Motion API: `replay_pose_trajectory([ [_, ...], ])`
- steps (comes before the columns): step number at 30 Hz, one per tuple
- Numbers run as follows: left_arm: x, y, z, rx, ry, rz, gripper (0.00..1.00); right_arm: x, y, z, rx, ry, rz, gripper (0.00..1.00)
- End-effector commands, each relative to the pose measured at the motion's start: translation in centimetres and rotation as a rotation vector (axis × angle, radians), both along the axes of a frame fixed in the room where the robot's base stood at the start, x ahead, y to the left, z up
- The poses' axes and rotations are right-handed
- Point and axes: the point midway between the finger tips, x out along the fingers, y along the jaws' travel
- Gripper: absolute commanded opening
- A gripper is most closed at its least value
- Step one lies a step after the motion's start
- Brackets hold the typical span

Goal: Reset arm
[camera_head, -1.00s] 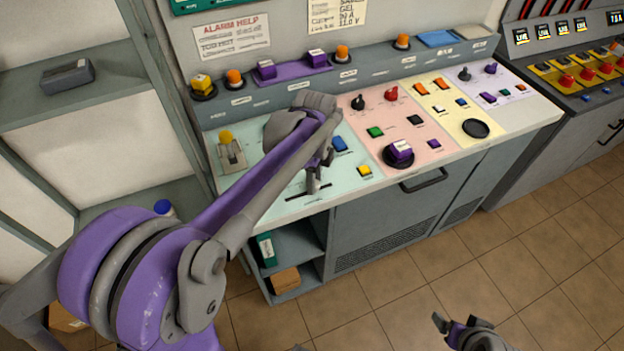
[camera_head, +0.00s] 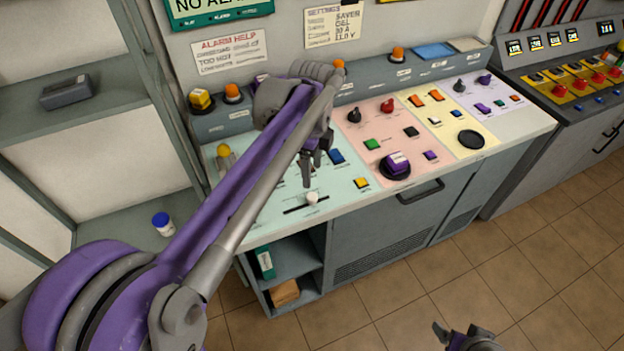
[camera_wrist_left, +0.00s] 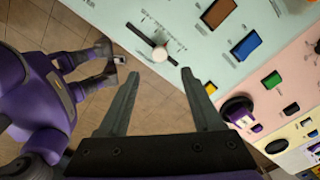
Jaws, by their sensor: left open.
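My left arm reaches in from the left of the head view over the sloped control panel (camera_head: 285,215). My left gripper (camera_head: 307,172) is open and empty, above the pale green section. A slider with a white knob (camera_head: 312,198) lies just below the fingers in the head view; in the left wrist view the knob (camera_wrist_left: 159,54) shows beyond the open fingertips (camera_wrist_left: 160,76), with a clear gap. My right gripper (camera_head: 458,335) is at the bottom edge of the head view, partly cut off, away from the panel; its jaw opening is unclear.
Buttons and knobs cover the panel. The tiled floor (camera_head: 540,270) is clear.

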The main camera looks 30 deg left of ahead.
Motion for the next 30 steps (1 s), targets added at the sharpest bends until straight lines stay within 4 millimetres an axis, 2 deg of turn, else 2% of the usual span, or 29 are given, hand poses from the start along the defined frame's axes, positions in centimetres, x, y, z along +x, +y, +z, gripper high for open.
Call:
replay_pose_trajectory([
  [6, 0.0, 0.0, 1.5, 0.000, 0.000, 0.000, 0.66, 0.0, 0.0, 0.1, 0.000, -0.001, 0.000, 0.86],
  [22, -0.3, -0.1, 1.4, 0.001, -0.007, 0.019, 0.66, 0.0, 0.0, 0.1, 0.000, -0.001, 0.000, 0.86],
  [26, -2.1, -0.8, 0.8, 0.001, -0.052, 0.161, 0.66, 0.0, 0.0, 0.1, 0.000, -0.001, 0.000, 0.86],
  [30, -6.1, -2.0, -1.2, -0.026, -0.154, 0.476, 0.66, 0.0, 0.0, 0.1, 0.000, -0.001, 0.000, 0.86],
])
